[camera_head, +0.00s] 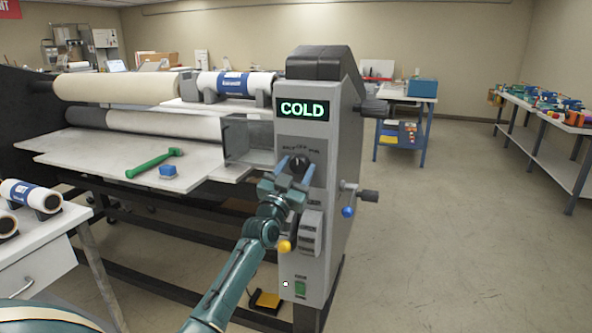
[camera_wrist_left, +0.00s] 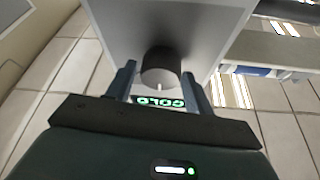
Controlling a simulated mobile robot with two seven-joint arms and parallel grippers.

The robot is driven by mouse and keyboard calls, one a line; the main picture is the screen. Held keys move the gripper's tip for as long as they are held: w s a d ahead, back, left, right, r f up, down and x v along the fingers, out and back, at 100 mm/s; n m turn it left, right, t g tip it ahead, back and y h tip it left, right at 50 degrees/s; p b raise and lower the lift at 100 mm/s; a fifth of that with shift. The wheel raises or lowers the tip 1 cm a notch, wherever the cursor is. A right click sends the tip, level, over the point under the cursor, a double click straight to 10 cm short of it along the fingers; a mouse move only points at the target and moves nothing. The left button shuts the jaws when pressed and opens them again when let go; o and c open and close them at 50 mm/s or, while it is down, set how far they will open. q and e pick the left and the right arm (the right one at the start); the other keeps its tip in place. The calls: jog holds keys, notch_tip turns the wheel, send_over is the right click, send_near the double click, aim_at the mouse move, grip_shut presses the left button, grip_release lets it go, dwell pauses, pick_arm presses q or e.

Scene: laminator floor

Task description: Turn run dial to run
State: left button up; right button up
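The run dial (camera_head: 299,164) is a dark round knob on the grey end panel of the laminator (camera_head: 349,142), just below the lit green "COLD" display (camera_head: 303,109). My left gripper (camera_head: 296,167) is at the dial, one finger on each side. In the left wrist view the dark dial (camera_wrist_left: 159,68) with a pale mark sits between the two fingers (camera_wrist_left: 161,86), and a gap shows on both sides. The gripper is open and holds nothing. The lettering above the dial is too small to read surely. My right gripper is in neither view.
Below the dial the panel carries a grey ribbed box (camera_head: 311,233), a yellow knob (camera_head: 284,246) and a green switch (camera_head: 300,288). A blue-tipped crank (camera_head: 349,204) juts out at right.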

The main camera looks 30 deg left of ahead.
pick_arm(q)
jog(key=c, duration=0.7)
